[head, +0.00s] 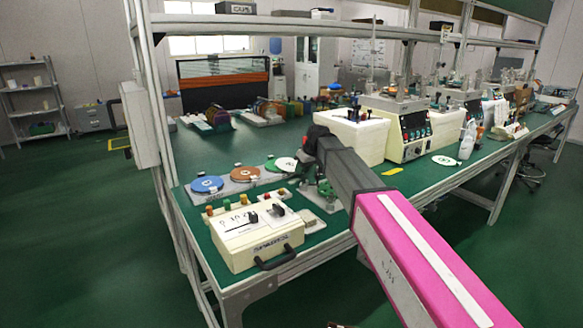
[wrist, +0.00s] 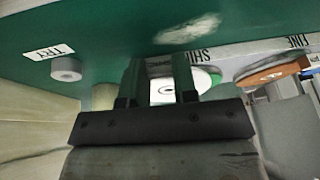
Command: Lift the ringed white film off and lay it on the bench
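The white film (head: 286,164) is a round disc with a dark ring mark near its middle. It lies by a green disc (head: 271,167) on the grey strip, partly hidden by my arm in the head view. In the wrist view the white film (wrist: 200,80) shows between and to the right of my gripper's fingers, with green along its right edge. My gripper (wrist: 158,72) is open, with a gap between its two fingers and nothing held. I cannot tell how far the fingertips are from the film. The bench (head: 163,154) has a green top.
A blue disc (head: 207,184) and an orange disc (head: 245,174) lie left of the film. A cream control box (head: 258,238) stands in front, and a larger cream machine (head: 352,134) behind right. Clear bench lies behind the discs. A small grey knob (wrist: 67,69) is near a TRY label.

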